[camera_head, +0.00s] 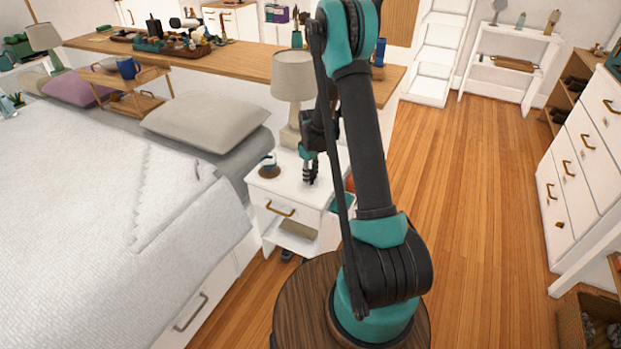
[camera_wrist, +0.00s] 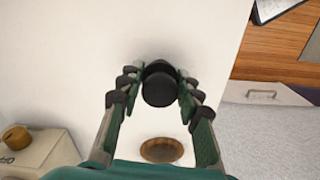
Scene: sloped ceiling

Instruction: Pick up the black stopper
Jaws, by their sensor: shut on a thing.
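The black stopper (camera_wrist: 160,90) is a small round dark piece in the middle of the wrist view. My gripper (camera_wrist: 157,72) has its dark fingertips closed around it from both sides. In the head view my gripper (camera_head: 310,172) points down at the top of the white nightstand (camera_head: 257,183), between the bed and my base. The stopper cannot be made out clearly there. The white nightstand top (camera_wrist: 195,40) lies behind the stopper in the wrist view. I cannot tell whether the stopper touches it.
The bed (camera_head: 80,200) fills the left. Wooden floor (camera_head: 455,190) is open on the right, before white drawers (camera_head: 580,155).

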